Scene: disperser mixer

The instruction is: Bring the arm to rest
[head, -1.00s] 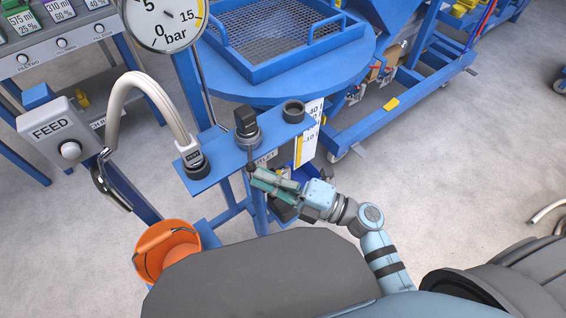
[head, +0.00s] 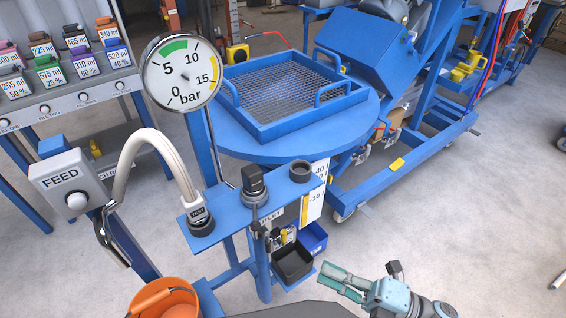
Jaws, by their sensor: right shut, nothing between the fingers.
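My right gripper (head: 335,281) is low in the head view, right of the small bins, with its teal fingers shut and nothing between them. It is apart from the blue bracket (head: 232,212) and its fittings. My left gripper is not in the head view.
The blue bracket carries a hose (head: 140,150), a black valve knob (head: 254,184) and a dark open socket (head: 300,170). A black bin (head: 293,264) sits below. An orange bucket (head: 165,302) is at bottom left. The floor (head: 450,220) at right is clear.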

